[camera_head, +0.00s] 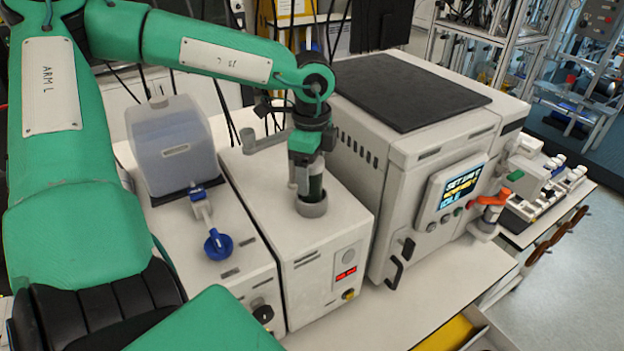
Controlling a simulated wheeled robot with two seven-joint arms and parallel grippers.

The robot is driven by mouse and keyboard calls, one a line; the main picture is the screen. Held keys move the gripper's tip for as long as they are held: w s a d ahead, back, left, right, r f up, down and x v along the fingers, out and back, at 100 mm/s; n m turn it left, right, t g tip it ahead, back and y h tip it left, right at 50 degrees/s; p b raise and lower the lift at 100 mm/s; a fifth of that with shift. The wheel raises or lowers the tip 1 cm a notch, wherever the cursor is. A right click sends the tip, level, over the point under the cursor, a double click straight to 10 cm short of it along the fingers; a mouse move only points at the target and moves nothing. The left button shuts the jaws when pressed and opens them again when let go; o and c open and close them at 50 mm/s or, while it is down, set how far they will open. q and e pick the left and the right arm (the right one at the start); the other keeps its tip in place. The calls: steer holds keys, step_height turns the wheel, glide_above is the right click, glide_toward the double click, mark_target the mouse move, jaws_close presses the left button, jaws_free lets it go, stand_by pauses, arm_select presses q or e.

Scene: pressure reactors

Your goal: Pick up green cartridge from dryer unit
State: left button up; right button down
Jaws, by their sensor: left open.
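The dryer unit (330,250) is a white box with a small red display on its front. A grey ring-shaped socket (312,208) stands on its top. The dark green cartridge (317,188) sits upright in this socket, partly hidden by my gripper. My left gripper (307,182) points down from above, with its fingers around the cartridge's upper part. It is open; whether a finger touches the cartridge cannot be told. My right gripper is not in view.
A large white machine (400,190) with a dark top and a screen stands close on the right. On the left are a translucent tank (172,145) and a blue valve knob (218,243). A grey bracket (262,137) rises behind the socket. Bare bench lies in front.

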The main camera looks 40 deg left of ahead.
arm_select(q)
steer(key=shift+c, duration=0.4)
steer(key=c, duration=1.1)
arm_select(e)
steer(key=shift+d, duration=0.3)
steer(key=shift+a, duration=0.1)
